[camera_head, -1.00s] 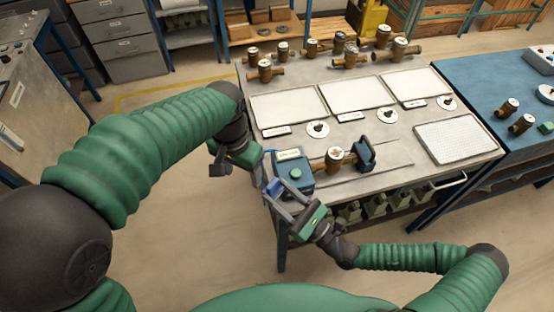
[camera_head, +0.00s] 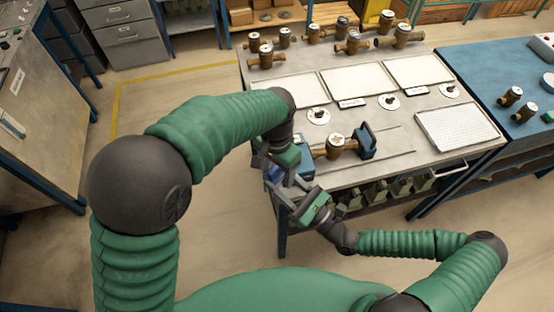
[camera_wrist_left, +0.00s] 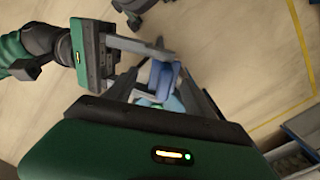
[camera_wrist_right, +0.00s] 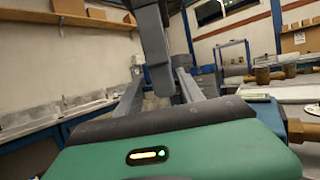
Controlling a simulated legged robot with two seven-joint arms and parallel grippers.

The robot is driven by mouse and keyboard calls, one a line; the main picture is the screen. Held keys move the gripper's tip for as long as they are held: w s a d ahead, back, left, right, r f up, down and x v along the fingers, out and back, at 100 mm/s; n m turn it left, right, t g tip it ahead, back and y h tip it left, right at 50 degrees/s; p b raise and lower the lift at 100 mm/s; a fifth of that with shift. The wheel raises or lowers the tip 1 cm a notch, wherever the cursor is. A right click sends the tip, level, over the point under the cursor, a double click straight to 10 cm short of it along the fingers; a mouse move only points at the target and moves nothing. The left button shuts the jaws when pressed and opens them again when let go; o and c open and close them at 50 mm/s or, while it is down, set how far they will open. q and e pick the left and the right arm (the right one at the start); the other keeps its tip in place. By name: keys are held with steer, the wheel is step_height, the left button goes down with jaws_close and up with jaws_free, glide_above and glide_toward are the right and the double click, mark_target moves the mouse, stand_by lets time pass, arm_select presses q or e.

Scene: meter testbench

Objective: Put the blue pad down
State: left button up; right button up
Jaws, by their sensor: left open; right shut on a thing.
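The blue pad (camera_wrist_left: 165,82) shows in the left wrist view near the tips of my right gripper's fingers. My right gripper (camera_head: 283,187) is shut on it, in front of the bench's near left corner. The pad also shows as a small blue patch in the head view (camera_head: 273,175). My left gripper (camera_head: 272,168) is open, and its fingers reach down around the pad from either side. I cannot tell whether they touch it. In the right wrist view, a grey finger (camera_wrist_right: 160,80) of my left gripper crosses in front of the right fingers.
On the bench (camera_head: 400,165), a brass meter (camera_head: 335,147) sits before a blue clamp (camera_head: 366,142). White panels (camera_head: 354,86) and a white grid plate (camera_head: 448,130) lie behind and right.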

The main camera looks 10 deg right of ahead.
arm_select(q)
steer(key=shift+a+f, duration=0.15)
steer(key=shift+f, duration=0.05)
arm_select(e)
steer(key=shift+a, duration=0.1)
arm_select(q)
steer(key=c, duration=0.4)
arm_select(e)
steer(key=shift+a, duration=0.1)
arm_select(q)
steer(key=shift+s, duration=0.1)
jaws_close()
arm_select(e)
steer(key=o, duration=1.5)
